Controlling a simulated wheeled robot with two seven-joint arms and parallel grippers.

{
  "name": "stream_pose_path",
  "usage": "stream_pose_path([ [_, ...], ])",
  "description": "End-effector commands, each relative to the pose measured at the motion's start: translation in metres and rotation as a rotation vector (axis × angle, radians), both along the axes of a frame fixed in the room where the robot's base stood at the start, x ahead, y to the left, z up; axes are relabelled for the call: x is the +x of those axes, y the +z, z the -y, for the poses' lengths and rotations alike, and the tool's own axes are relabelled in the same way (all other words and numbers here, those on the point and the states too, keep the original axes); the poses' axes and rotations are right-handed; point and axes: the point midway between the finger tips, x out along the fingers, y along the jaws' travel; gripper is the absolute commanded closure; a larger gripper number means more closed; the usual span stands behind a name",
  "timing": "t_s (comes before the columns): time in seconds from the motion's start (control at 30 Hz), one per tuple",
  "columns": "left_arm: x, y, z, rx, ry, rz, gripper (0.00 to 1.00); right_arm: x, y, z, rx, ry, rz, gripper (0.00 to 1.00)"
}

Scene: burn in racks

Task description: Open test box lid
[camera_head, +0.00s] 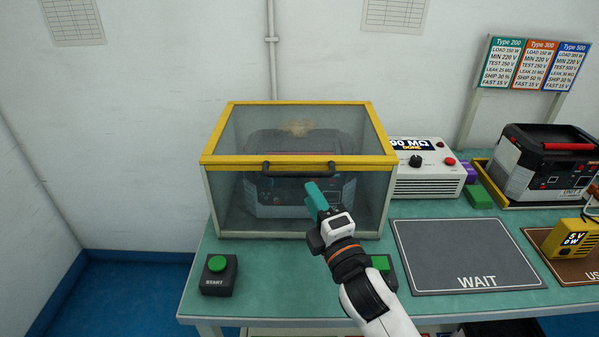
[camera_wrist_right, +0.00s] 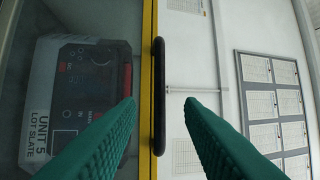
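The test box (camera_head: 230,205) is a clear-walled box with a yellow-framed lid (camera_head: 225,160), and the lid is closed. A black bar handle (camera_head: 298,168) runs along the lid's front edge. A dark grey unit (camera_head: 270,195) sits inside behind the glass. My right gripper (camera_head: 316,190) with green fingers is in front of the handle. In the right wrist view the handle (camera_wrist_right: 159,95) lies beyond and between the two spread fingertips (camera_wrist_right: 160,100), and the gripper looks open and empty. Whether a finger touches the handle cannot be told. My left gripper is not in view.
A START button box (camera_head: 219,273) stands at the table's front left; another green button (camera_head: 383,267) is partly behind my arm. A grey WAIT mat (camera_head: 465,255) lies empty on the right. A white meter (camera_head: 428,170) and another unit (camera_head: 545,160) stand beyond it.

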Motion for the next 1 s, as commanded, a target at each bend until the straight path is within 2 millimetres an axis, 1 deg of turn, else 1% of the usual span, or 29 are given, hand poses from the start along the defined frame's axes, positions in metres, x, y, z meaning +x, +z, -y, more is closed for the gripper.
stream_pose_path([
  [0.03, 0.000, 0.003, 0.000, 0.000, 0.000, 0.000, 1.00, 0.011, 0.005, -0.005, 0.002, -0.001, 0.001, 0.66],
  [0.2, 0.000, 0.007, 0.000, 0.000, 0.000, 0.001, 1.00, 0.041, 0.009, -0.017, 0.002, -0.002, -0.001, 0.66],
  [0.4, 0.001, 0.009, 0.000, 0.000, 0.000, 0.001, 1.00, 0.063, 0.012, -0.026, 0.002, -0.001, -0.003, 0.66],
  [0.57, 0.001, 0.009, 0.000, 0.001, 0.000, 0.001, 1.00, 0.069, 0.013, -0.029, 0.002, -0.001, -0.003, 0.66],
  [0.8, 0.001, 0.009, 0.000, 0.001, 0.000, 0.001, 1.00, 0.069, 0.013, -0.029, 0.002, -0.001, -0.003, 0.66],
  [0.97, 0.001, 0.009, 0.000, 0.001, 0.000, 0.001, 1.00, 0.069, 0.013, -0.029, 0.002, -0.001, -0.003, 0.92],
  [1.0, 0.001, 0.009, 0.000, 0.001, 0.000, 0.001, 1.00, 0.069, 0.013, -0.029, 0.002, -0.001, -0.003, 0.98],
])
